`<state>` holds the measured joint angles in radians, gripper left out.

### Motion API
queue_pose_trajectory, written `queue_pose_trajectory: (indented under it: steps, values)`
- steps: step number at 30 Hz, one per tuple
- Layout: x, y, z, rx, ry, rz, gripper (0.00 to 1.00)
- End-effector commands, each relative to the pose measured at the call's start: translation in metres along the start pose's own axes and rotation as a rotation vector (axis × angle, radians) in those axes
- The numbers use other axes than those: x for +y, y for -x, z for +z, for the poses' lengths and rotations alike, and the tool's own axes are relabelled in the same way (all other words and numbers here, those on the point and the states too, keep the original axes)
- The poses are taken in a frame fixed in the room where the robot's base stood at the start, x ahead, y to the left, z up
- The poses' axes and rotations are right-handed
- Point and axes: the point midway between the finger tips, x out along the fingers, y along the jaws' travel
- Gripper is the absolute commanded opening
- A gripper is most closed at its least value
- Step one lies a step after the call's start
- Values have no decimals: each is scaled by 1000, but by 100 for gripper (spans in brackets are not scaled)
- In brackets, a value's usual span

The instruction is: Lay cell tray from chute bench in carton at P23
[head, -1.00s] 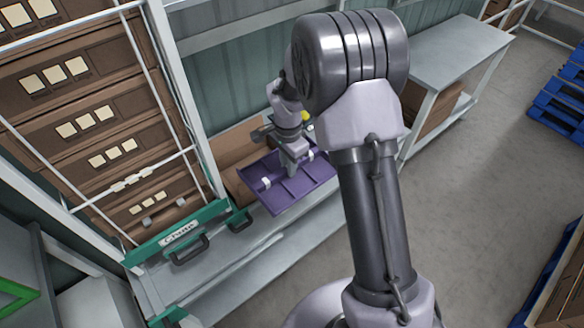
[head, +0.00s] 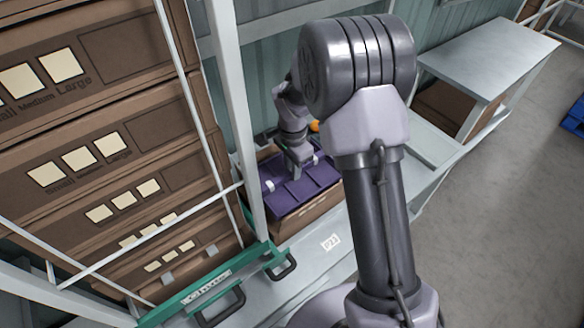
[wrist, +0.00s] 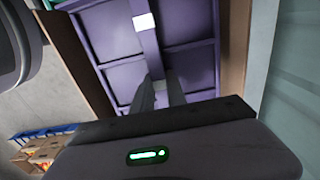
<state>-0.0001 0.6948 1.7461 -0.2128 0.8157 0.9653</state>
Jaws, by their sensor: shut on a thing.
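The purple cell tray (head: 303,191) is in my gripper (head: 296,172), which is shut on it from above near the middle. The tray lies at the top of the brown open carton (head: 312,215), within or just at its walls; how deep it sits I cannot tell. In the wrist view the tray (wrist: 110,45) fills the middle, with carton walls (wrist: 237,45) on both sides. The carton stands on a grey bench, behind a P23 label (head: 330,242). My arm hides part of the carton's right side.
A rack of stacked brown cartons (head: 95,150) with a white frame stands at left. A green rail with black handles (head: 225,285) lies in front of it. A grey table (head: 490,60) is at upper right.

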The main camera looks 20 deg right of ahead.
Motion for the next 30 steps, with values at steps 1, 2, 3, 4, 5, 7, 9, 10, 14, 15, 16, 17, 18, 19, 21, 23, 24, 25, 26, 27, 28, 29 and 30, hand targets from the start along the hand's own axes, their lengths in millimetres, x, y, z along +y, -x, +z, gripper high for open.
queue_pose_trajectory:
  steps: [1,2,3,4,5,7,9,10,14,15,16,17,18,19,21,23,24,25,26,27,28,29,30]
  values:
    - [0,-2,0,0,0,-1,0]
    - [0,-3,0,0,0,-1,0]
    - [0,-4,0,0,0,-1,0]
    - [0,-5,0,0,0,-1,0]
    - [0,-8,0,0,0,0,0]
    - [0,-14,0,0,0,0,0]
    - [0,-22,0,-1,-1,0,0]
    - [0,-27,0,-1,-1,1,0]
    - [0,-46,0,0,-1,0,0]
    - [0,-52,0,0,-1,0,0]
    - [0,-57,0,0,-1,0,0]
    - [0,-61,0,0,-1,0,0]
    - [0,-67,0,0,-1,0,0]
    - [0,-71,0,0,-1,0,0]
    - [0,-81,0,0,-1,0,0]
    - [0,-89,0,0,0,0,0]
    - [0,-95,0,0,0,0,0]
    - [0,-99,0,0,0,0,0]
    - [0,-103,0,0,0,0,0]
    - [0,-108,0,0,0,0,0]
    - [0,-112,0,0,0,0,0]
    - [0,-115,0,0,0,0,0]
    - [0,-118,0,0,0,0,0]
